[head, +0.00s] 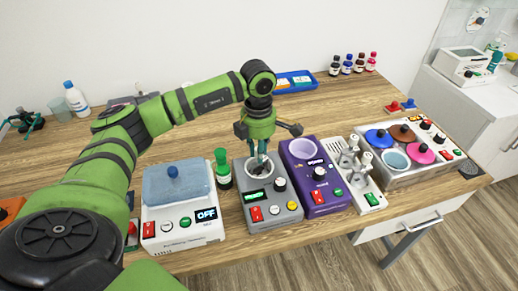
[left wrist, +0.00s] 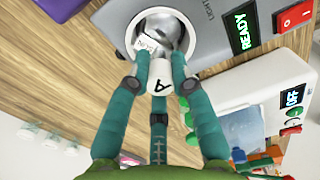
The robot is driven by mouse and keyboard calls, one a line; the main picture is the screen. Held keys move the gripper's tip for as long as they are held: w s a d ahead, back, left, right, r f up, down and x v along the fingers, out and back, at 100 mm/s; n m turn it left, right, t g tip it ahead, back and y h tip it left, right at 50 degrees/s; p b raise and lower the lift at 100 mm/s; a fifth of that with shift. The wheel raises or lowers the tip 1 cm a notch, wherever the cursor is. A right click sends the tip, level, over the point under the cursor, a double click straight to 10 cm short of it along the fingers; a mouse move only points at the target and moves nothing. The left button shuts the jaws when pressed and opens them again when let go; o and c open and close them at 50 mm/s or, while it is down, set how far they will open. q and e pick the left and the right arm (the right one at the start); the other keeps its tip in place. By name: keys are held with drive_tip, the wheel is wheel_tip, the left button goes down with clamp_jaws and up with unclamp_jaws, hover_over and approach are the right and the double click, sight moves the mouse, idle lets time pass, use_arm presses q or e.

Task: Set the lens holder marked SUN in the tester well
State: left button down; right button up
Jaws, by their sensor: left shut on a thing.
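The tester is a grey box (head: 270,213) with a lit READY display, also in the left wrist view (left wrist: 205,45). Its round well has a pale rim (left wrist: 131,32) and a shiny inside. My left gripper (head: 259,160) points down at this well. In the left wrist view its teal fingers (left wrist: 160,82) are shut on a white lens holder (left wrist: 160,70) with a letter A on its end and a small tag that seems to read SUN. The holder is at the well's mouth; how deep it sits I cannot tell. My right gripper is not in view.
A purple device (head: 326,197) stands close right of the tester, then a white rack (head: 372,198) and a box with coloured lids (head: 408,178). Left are a green bottle (head: 222,170) and a white device reading OFF (head: 181,232).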

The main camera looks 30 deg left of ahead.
use_arm(q)
drive_tip(key=shift+f, duration=0.25)
idle(0.8)
drive_tip(key=c, duration=0.7)
unclamp_jaws()
drive_tip(key=shift+r+p, duration=1.6)
drive_tip(key=shift+r, duration=1.5)
drive_tip(key=shift+f, duration=0.1)
